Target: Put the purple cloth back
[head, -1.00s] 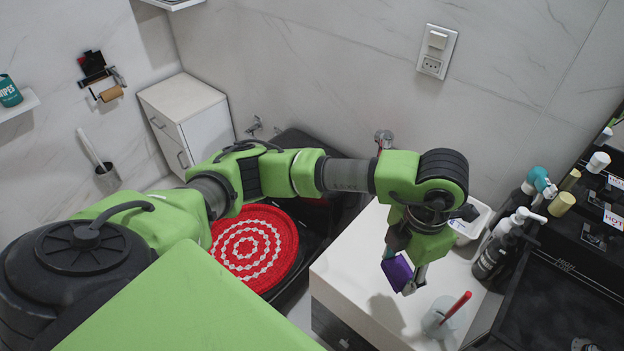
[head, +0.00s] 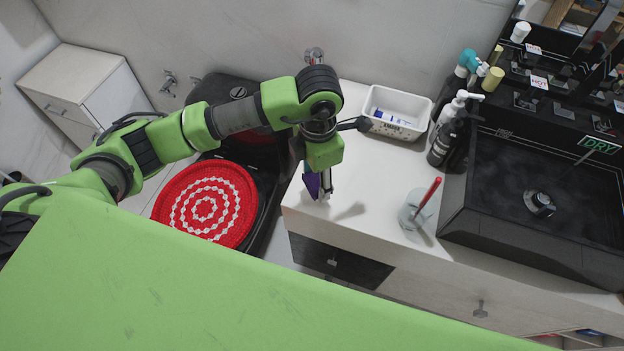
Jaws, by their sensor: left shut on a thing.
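The purple cloth (head: 311,183) is a small purple piece held in my left gripper (head: 321,192). The gripper points down and is shut on it, over the left end of the white counter (head: 360,220). Much of the cloth is hidden behind the gripper's fingers. I cannot tell for sure whether its lower edge touches the counter. My right gripper is out of view.
A white basket (head: 398,112) stands at the counter's back. A glass with a red brush (head: 417,208) stands in front of it. Dark pump bottles (head: 446,142) and a black sink (head: 540,195) are to the right. A red round cover (head: 205,203) is at left.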

